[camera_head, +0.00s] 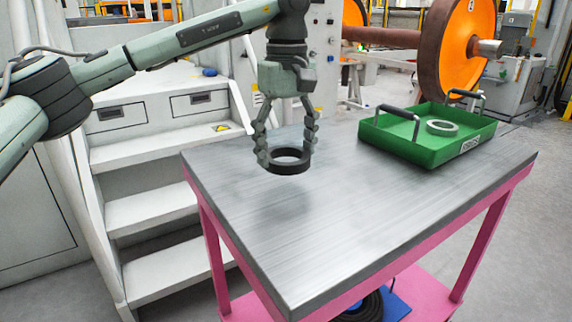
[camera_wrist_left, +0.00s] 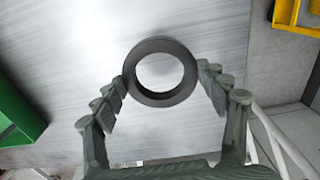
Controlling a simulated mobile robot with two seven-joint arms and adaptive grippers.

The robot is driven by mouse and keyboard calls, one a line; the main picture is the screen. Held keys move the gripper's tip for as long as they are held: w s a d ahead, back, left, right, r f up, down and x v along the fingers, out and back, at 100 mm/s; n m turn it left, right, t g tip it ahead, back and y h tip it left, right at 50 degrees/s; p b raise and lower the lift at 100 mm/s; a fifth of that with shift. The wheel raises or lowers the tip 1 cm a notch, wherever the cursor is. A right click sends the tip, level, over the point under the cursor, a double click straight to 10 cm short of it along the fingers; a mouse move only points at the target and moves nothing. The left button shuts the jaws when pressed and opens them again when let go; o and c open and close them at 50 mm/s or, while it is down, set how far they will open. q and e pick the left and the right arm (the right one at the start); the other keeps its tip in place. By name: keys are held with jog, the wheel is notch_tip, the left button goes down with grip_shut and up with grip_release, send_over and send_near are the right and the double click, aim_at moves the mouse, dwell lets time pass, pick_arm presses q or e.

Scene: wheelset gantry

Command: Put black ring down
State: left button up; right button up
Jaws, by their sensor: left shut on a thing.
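The black ring (camera_head: 288,169) is between the fingertips of my left gripper (camera_head: 287,158), which is shut on it. The ring lies flat, with its hole facing up, over the back left part of the grey table top (camera_head: 345,215). A soft shadow on the metal below it suggests a small gap to the surface. In the left wrist view the black ring (camera_wrist_left: 161,100) shows whole, with a finger of the left gripper (camera_wrist_left: 163,80) at each side. My right gripper is not in view.
A green tray (camera_head: 400,148) with two black handles stands at the table's back right, holding a light grey ring (camera_head: 442,128). The front and middle of the table top are clear. Grey steps (camera_head: 150,209) stand left of the table. An orange wheel (camera_head: 455,45) is behind it.

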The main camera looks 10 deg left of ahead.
aim_at(286, 184)
pick_arm(q)
jog(key=shift+w+f, duration=0.15)
jog(key=shift+a+f, duration=0.1)
jog(key=shift+f, duration=2.05)
jog(key=o, duration=1.2)
jog(key=shift+o, duration=0.2)
notch_tip(286, 184, up, 12)
jog(key=shift+r, duration=0.2)
